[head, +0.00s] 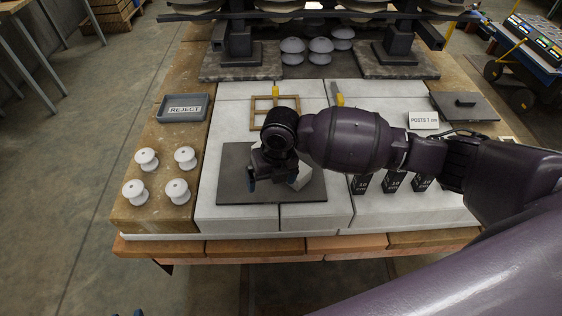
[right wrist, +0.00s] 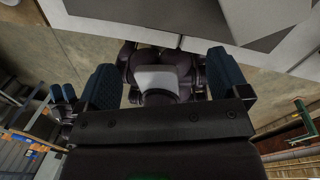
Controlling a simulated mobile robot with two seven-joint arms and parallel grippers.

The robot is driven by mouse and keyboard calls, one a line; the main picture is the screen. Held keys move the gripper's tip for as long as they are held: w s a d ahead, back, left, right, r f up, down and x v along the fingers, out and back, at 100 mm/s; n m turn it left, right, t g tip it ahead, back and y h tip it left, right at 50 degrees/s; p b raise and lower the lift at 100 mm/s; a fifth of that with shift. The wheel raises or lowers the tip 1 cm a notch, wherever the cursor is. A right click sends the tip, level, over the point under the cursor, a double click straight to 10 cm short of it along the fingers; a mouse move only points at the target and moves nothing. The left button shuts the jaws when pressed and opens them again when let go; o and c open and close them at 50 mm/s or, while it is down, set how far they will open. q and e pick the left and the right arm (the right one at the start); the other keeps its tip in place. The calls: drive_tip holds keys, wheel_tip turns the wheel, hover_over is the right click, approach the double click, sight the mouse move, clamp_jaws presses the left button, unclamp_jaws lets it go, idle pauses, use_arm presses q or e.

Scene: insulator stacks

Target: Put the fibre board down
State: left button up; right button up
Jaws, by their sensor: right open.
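A dark grey flat board (head: 231,178), which looks like the fibre board, lies flat on the pale slabs at the middle front of the bench. My right gripper (head: 268,182) is over the board, pointing down, with its blue-padded fingers apart. In the right wrist view the jaws (right wrist: 165,82) are open with nothing between them. A pale block (head: 301,177) stands on the board just right of the gripper, partly hidden by it. Only a small tip of what seems to be my left gripper (head: 138,312) shows at the bottom edge.
White spools (head: 147,159) stand at the left, below a grey REJECT tray (head: 184,108). A wooden frame (head: 262,112) lies behind the board. Black numbered posts (head: 392,183) stand right, under my arm. A dark plate with a handle (head: 478,106) lies back right.

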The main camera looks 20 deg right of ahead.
drive_tip(key=w+d+r+n, duration=0.1)
drive_tip(key=w+d+n, duration=0.1)
drive_tip(key=w+d+r+n+h, duration=0.1)
drive_tip(key=w+d+r, duration=0.1)
drive_tip(key=w, duration=0.1)
drive_tip(key=w+d+r+n, duration=0.1)
drive_tip(key=w+r+n, duration=0.1)
drive_tip(key=w, duration=0.1)
drive_tip(key=shift+w+d+n+h, duration=0.1)
drive_tip(key=shift+d+n+h, duration=0.2)
drive_tip(key=shift+d+h, duration=0.1)
wheel_tip(320, 180, down, 5)
drive_tip(key=shift+w+f+b, duration=0.1)
drive_tip(key=shift+f+b, duration=0.1)
drive_tip(key=shift+b, duration=0.1)
drive_tip(key=shift+w+a+f, duration=0.1)
drive_tip(key=shift+w+f, duration=0.1)
drive_tip(key=shift+f, duration=1.15)
drive_tip(key=shift+w+a+f, duration=0.1)
drive_tip(key=shift+w+f, duration=0.1)
drive_tip(key=shift+f, duration=1.1)
drive_tip(key=c, duration=1.2)
